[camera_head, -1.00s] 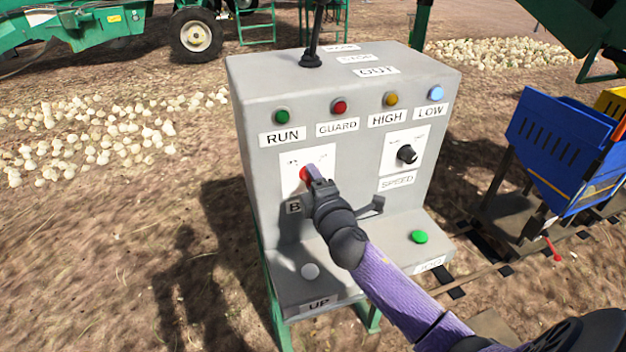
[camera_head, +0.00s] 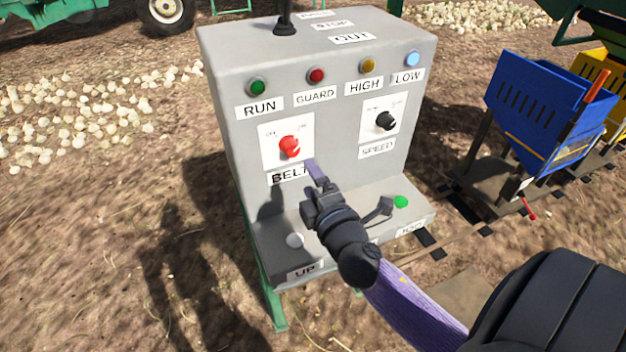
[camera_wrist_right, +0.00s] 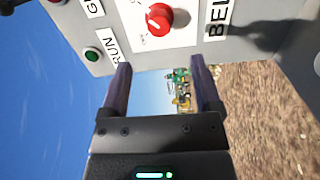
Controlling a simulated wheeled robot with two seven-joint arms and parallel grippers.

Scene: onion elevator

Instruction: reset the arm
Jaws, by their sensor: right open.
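My right gripper (camera_head: 314,176) is in front of the grey control box (camera_head: 235,150), just below and to the right of the red BELT knob (camera_head: 289,146). Its purple arm comes in from the lower right. In the right wrist view my right gripper (camera_wrist_right: 160,85) shows two purple fingers spread apart with nothing between them. The red knob (camera_wrist_right: 159,20) lies beyond the fingertips, clear of them. My left gripper is not in view.
The box carries a black SPEED knob (camera_head: 386,120), a green button (camera_head: 401,202), a pale button (camera_head: 295,240) and a lever (camera_head: 285,18) on top. A blue bin (camera_head: 540,110) stands on rails to the right. Onions (camera_head: 85,110) lie on bare soil at left.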

